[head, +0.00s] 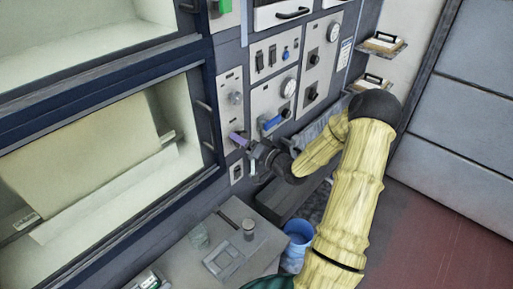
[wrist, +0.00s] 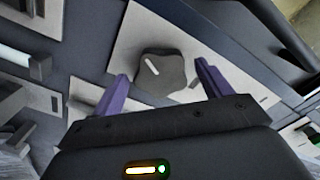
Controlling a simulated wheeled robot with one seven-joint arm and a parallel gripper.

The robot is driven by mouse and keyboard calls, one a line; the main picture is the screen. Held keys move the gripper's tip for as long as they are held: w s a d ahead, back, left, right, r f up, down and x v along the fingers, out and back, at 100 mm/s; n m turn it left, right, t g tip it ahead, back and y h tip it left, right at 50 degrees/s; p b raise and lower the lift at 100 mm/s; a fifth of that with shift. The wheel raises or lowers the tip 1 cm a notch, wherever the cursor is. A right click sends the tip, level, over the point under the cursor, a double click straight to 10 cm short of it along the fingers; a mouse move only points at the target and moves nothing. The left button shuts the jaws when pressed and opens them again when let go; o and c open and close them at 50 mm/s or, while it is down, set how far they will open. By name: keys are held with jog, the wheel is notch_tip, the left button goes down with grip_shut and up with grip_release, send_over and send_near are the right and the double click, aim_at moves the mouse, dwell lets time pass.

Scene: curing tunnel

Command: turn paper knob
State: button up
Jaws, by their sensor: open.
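A dark grey knob (wrist: 163,72) with a white pointer mark sits on a pale panel (wrist: 130,42) in the wrist view. The mark is slanted. My gripper (wrist: 161,76) is open, with one purple finger on each side of the knob. Gaps show between the fingers and the knob, and I cannot tell how far the tips are from the panel. In the head view, my gripper (head: 243,141) is at the narrow left control panel (head: 229,83), where I cannot make out this knob with certainty.
A glazed chamber (head: 80,160) is at left. Below are a grey bench (head: 190,265) with small items and a blue bucket (head: 298,232). Red floor is open at right.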

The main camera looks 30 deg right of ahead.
jog(key=b+v, duration=0.5)
jog(key=v, duration=1.2)
jog(key=shift+s, duration=0.2)
jog(key=shift+w+d+f, duration=0.1)
jog(key=w+a+f+n+g+h, duration=0.3)
jog(key=w+a+f+g+h, duration=0.15)
jog(key=a+g+h, duration=0.2)
jog(key=s+a+r+n+g, duration=0.1)
jog(key=s+a+n+g, duration=0.1)
jog(key=s+a+g, duration=0.5)
jog(key=s+a, duration=0.5)
jog(key=s, duration=0.1)
jog(key=shift+s+a+r, duration=0.2)
jog(key=shift+s+r, duration=0.05)
